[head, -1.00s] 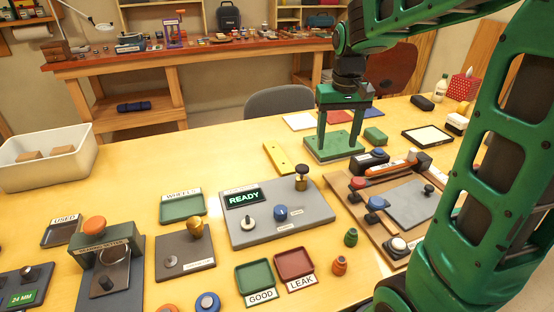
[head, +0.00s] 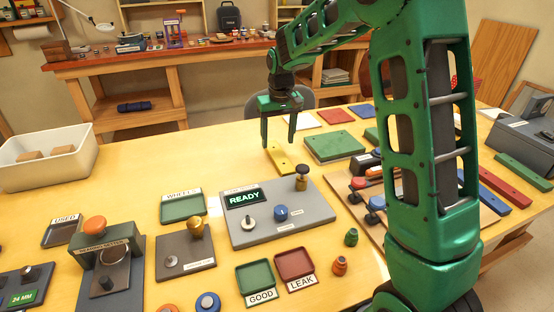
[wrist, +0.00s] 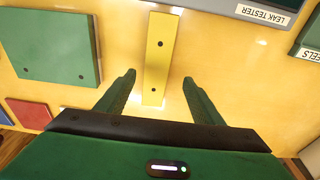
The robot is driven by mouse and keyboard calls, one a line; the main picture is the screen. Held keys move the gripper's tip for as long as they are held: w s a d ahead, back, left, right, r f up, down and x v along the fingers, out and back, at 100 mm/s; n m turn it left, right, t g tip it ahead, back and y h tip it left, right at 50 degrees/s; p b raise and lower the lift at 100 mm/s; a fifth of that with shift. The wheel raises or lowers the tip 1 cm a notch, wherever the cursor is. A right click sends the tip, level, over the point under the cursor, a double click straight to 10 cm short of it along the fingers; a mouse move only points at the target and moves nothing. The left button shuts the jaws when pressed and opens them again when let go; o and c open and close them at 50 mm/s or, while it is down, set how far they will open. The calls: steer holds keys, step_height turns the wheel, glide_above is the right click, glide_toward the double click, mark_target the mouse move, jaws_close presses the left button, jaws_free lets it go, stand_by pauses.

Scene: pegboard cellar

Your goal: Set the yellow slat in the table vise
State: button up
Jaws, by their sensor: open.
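The yellow slat (head: 281,160) lies flat on the table behind the leak tester. In the wrist view the slat (wrist: 160,58) is a long yellow bar with two dark holes, running up the picture. My gripper (head: 278,143) is open and empty above the slat. In the wrist view its fingers (wrist: 159,79) stand on either side of the slat's near part, with gaps at both sides. A grey boxy device with a dark handle (head: 526,142) at the right edge may be the table vise; I cannot tell for sure.
The leak tester (head: 285,214) reads READY in front of the slat. A green plate (head: 334,147) lies right of the slat. Red, blue and green bars (head: 505,187) lie at the right. My arm hides part of the board there. Bare table lies left of the slat.

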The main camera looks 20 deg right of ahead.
mark_target(278, 155)
steer(key=shift+w+d+f, duration=0.1)
steer(key=shift+w+f, duration=0.05)
steer(key=shift+f, duration=0.9)
steer(key=shift+w+d+f, duration=0.15)
steer(key=shift+w+f, duration=0.05)
steer(key=shift+f, duration=0.85)
steer(key=shift+w+d+f, duration=0.1)
steer(key=shift+w+f, duration=0.05)
steer(key=shift+f, duration=0.9)
steer(key=c, duration=1.3)
steer(key=shift+r, duration=0.15)
